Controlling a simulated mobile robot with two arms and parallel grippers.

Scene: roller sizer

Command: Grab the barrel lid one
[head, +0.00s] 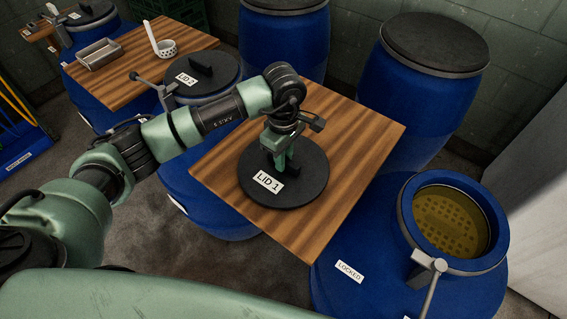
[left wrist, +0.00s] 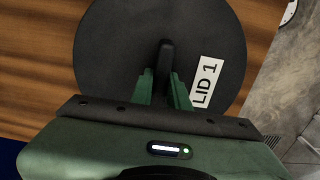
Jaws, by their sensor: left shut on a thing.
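The dark round lid labelled LID 1 (head: 312,192) lies flat on a wooden board (head: 365,130) in the middle of the head view. It also fills the upper part of the left wrist view (left wrist: 115,50). My left gripper (head: 281,160) reaches down over the lid from the left. In the left wrist view its two green fingers (left wrist: 164,85) are on either side of the lid's black handle, shut on it. The lid appears to rest on the board. My right gripper does not show in either view.
An open blue barrel (head: 400,230) labelled LOCKED stands at the right. A closed barrel with LID 2 (head: 215,75) stands behind my left arm. Other blue barrels (head: 425,85) stand at the back. A second board (head: 125,75) carries a metal tray (head: 99,54) and a white strainer (head: 166,47).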

